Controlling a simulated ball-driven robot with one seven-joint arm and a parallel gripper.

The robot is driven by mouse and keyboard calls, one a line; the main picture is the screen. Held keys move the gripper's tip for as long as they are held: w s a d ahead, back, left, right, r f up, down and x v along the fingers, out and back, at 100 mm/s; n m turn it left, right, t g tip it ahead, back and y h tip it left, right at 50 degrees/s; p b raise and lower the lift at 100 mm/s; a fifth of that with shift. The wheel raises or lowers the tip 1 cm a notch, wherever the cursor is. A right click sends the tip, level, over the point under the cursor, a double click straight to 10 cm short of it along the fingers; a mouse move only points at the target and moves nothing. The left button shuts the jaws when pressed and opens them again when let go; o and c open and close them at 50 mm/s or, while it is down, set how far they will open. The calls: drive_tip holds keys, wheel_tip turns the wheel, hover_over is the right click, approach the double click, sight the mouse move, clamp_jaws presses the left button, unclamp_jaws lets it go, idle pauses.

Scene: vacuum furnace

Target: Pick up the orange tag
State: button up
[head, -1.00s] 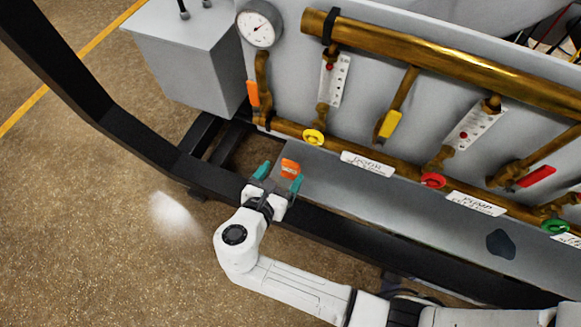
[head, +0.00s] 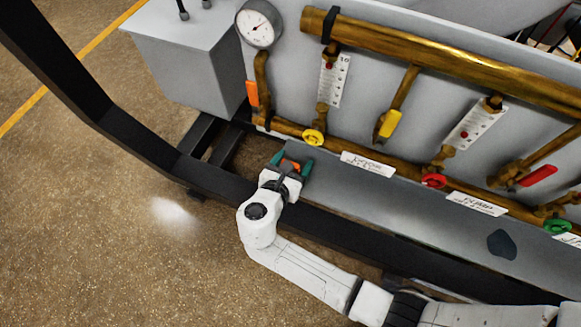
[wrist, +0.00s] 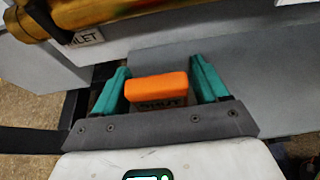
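The orange tag (head: 290,166) is a small block at the left end of the grey ledge, below the brass pipe. In the wrist view the orange tag (wrist: 157,87) lies between the two teal fingers, with dark lettering on its shaded near side. My gripper (head: 292,162) is open around it, one finger on each side. In the head view the gripper's body hides part of the tag.
A brass pipe (head: 350,155) with a yellow valve wheel (head: 313,137) and a red one (head: 433,181) runs behind the ledge (head: 400,205). A white label (head: 368,164) stands right of the gripper. A black frame rail (head: 350,235) runs along the front. The ledge's middle is clear.

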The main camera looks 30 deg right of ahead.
drive_tip(key=c, duration=0.9)
drive_tip(key=shift+o, duration=0.2)
drive_tip(key=shift+r, duration=0.1)
drive_tip(key=shift+r, duration=0.5)
drive_tip(key=r, duration=0.1)
drive_tip(key=r+p, duration=0.1)
drive_tip(key=shift+s+a+r, duration=0.1)
drive_tip(key=shift+s+r, duration=0.1)
drive_tip(key=shift+r, duration=0.15)
drive_tip(key=s+a+r+p, duration=0.2)
drive_tip(key=s+a+r, duration=0.2)
drive_tip(key=s+r, duration=0.5)
drive_tip(key=s, duration=0.4)
drive_tip(key=shift+a, duration=0.15)
